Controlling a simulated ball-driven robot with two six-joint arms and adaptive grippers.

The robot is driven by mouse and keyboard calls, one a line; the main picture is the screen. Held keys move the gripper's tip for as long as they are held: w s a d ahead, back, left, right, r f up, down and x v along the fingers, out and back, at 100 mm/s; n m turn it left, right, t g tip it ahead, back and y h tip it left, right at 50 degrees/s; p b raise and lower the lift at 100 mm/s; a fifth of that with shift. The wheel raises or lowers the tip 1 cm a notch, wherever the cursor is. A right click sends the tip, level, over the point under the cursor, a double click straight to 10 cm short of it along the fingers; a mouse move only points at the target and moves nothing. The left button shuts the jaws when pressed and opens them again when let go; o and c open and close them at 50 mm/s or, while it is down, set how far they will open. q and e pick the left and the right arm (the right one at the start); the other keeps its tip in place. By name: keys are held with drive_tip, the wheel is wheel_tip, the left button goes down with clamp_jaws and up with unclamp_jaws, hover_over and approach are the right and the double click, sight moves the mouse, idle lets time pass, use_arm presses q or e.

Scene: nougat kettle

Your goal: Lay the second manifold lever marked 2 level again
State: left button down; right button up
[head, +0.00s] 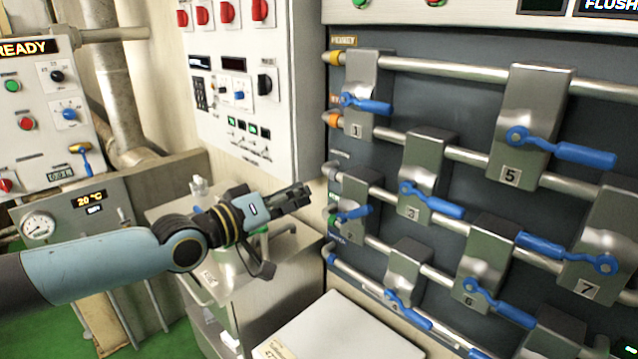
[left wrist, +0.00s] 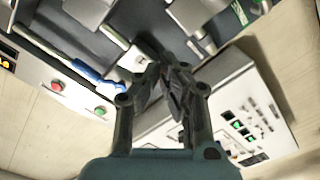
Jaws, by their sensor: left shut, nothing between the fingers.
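The valve marked 2 (head: 348,185) is a grey block in the left column of the manifold in the head view. Its blue lever (head: 355,213) slopes slightly up to the right, unlike the levers of valves 1 and 3, which slope down to the right. My left gripper (head: 305,193) is shut and empty, left of valve 2 and apart from its lever. In the left wrist view the closed fingers (left wrist: 162,75) point toward grey metal parts. A blue bar (left wrist: 85,74) shows there; I cannot tell which lever it is. My right gripper is not in view.
Valve 1 (head: 362,80) with its blue lever is above, and valve 3 (head: 425,160) is to the right. Steel pipes run between the valves. A white control cabinet (head: 240,130) stands behind my gripper. A pale flat top (head: 335,335) lies below the manifold.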

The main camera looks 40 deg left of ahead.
use_arm(q)
drive_tip(key=w, duration=0.2)
drive_tip(key=b, duration=1)
hover_over(351, 215)
drive_tip(key=s, duration=0.2)
drive_tip(key=f, duration=0.3)
drive_tip(key=shift+w+a+f, duration=0.15)
drive_tip(key=shift+w+a, duration=0.05)
drive_tip(key=shift+w, duration=0.05)
drive_tip(key=shift+d+b, duration=0.1)
drive_tip(key=shift+b, duration=0.2)
